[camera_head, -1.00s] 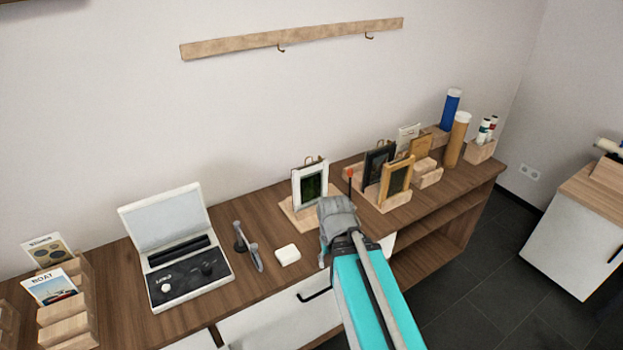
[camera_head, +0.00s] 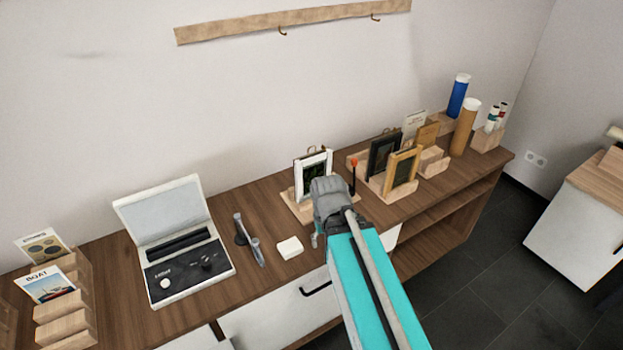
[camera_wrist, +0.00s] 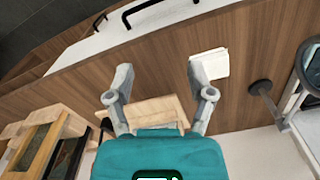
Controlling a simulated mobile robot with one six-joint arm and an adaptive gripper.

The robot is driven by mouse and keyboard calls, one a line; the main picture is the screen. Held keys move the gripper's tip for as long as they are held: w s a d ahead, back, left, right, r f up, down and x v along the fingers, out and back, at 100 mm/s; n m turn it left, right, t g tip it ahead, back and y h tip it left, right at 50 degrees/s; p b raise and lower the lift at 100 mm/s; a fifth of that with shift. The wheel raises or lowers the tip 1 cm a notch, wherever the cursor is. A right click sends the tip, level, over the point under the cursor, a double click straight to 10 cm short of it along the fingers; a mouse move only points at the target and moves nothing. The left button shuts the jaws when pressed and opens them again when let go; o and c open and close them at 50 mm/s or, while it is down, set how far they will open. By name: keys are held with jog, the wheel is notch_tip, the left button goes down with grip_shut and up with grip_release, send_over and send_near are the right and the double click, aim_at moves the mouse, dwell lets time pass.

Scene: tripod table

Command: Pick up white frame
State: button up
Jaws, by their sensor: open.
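The white frame (camera_head: 298,178) with a dark green picture stands upright on a light wooden base (camera_head: 292,208) on the brown desk, in the head view. My gripper (camera_head: 328,208) is in front of it and hides its lower right part. In the wrist view my gripper (camera_wrist: 163,76) has its two fingers spread wide with nothing between them. A light wooden base (camera_wrist: 155,111) lies below and behind the fingers there. I cannot make out the white frame in the wrist view; my teal wrist body covers that part.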

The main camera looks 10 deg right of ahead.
jog(key=w+f+n+h+b, duration=0.2)
jog(key=w+n+h, duration=0.15)
jog(key=w, duration=0.25)
jog(key=n+t+h+b, duration=0.4)
jog(key=n+h+b, duration=0.4)
jog(key=n, duration=1)
send_near(296, 179)
jog(key=shift+a+f+h+p, duration=0.15)
jog(key=shift+f+h+p, duration=0.5)
jog(key=shift+p, duration=0.05)
jog(key=shift+w, duration=0.1)
jog(key=shift+b+x, duration=1.6)
jog(key=shift+x, duration=2.55)
jog(key=shift+w, duration=0.1)
jog(key=shift+b+x, duration=1.05)
jog(key=shift+x, duration=1.65)
